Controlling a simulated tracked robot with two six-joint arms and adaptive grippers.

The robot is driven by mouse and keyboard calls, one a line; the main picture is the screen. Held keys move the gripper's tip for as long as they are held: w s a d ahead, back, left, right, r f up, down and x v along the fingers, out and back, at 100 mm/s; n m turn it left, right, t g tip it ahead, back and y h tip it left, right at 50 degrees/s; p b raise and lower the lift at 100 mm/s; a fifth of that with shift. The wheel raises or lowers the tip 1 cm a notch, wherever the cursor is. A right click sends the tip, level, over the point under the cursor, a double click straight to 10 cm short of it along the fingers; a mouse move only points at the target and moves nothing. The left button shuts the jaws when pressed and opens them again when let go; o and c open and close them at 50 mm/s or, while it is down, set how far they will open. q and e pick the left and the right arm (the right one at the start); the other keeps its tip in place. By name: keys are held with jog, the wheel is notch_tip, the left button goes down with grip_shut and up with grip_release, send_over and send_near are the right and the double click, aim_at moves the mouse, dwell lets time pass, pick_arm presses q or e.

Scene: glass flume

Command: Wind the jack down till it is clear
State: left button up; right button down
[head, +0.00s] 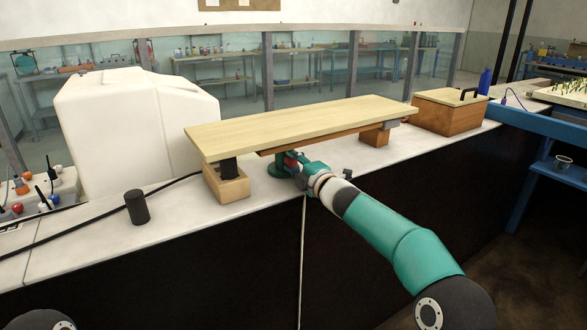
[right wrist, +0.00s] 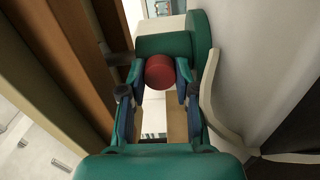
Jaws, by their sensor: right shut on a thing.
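The jack (head: 277,170) is a green device on the white bench top, under a pale wooden board (head: 300,122). The arm and board hide much of it. In the right wrist view the green jack body (right wrist: 165,44) carries a round red knob (right wrist: 159,72). My right gripper (head: 293,163) reaches in below the board's front edge. Its fingers (right wrist: 160,78) are closed on the red knob from both sides. Whether the jack's top touches the underside of the board is hidden. My left gripper is out of view.
The board lies over a wooden block with a black post (head: 228,188) at left and a wooden block (head: 375,137) at right. A black cylinder (head: 137,207), a white tank (head: 130,120) and a handled wooden box (head: 450,110) stand on the bench. A dark cable crosses the left.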

jog(key=n, duration=0.2)
jog(key=f+n+b, duration=0.1)
jog(key=n, duration=0.1)
jog(key=shift+a+n+b, duration=0.2)
jog(key=shift+n+b, duration=0.6)
jog(key=shift+n, duration=1.2)
jog(key=c, duration=0.8)
grip_release()
jog(key=shift+d, duration=0.1)
jog(key=shift+r, duration=0.15)
jog(key=shift+d, duration=0.1)
